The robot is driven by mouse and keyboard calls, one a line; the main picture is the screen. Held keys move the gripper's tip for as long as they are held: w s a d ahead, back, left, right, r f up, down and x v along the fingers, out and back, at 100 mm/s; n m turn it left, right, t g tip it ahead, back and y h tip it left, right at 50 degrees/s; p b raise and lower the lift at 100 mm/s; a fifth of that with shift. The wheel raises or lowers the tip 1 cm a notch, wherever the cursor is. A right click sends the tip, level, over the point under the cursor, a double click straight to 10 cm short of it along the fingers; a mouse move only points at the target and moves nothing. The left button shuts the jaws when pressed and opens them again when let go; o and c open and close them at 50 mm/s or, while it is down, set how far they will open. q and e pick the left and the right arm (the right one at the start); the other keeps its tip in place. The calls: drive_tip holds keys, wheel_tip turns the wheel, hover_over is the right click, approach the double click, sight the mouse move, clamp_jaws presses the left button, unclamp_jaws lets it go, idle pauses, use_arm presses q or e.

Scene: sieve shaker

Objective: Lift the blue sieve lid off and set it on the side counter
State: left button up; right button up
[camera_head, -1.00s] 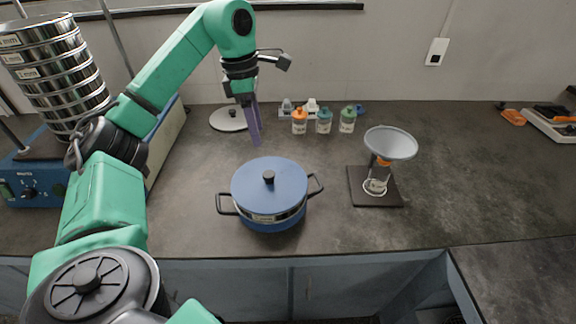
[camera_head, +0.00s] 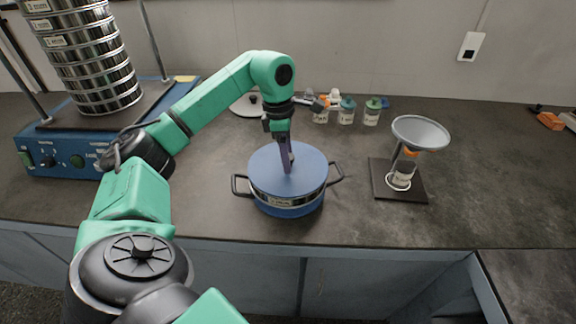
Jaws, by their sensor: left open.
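The blue sieve lid (camera_head: 264,178) sits flat on a round blue pot-like container (camera_head: 290,208) with two dark side handles, near the counter's front edge. My left gripper (camera_head: 288,168) points down over the lid's middle. Its purple fingers are open around or just in front of the lid's knob, which they mostly hide. I cannot tell whether the fingers touch the knob. My right gripper is not in view.
A stack of metal sieves (camera_head: 95,65) stands on a blue shaker (camera_head: 60,150) at the left. A funnel (camera_head: 420,132) on a stand is to the right. Several small bottles (camera_head: 346,110) and a white disc (camera_head: 245,105) are behind.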

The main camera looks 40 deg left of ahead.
use_arm(q)
clamp_jaws()
drive_tip(key=shift+r, duration=0.15)
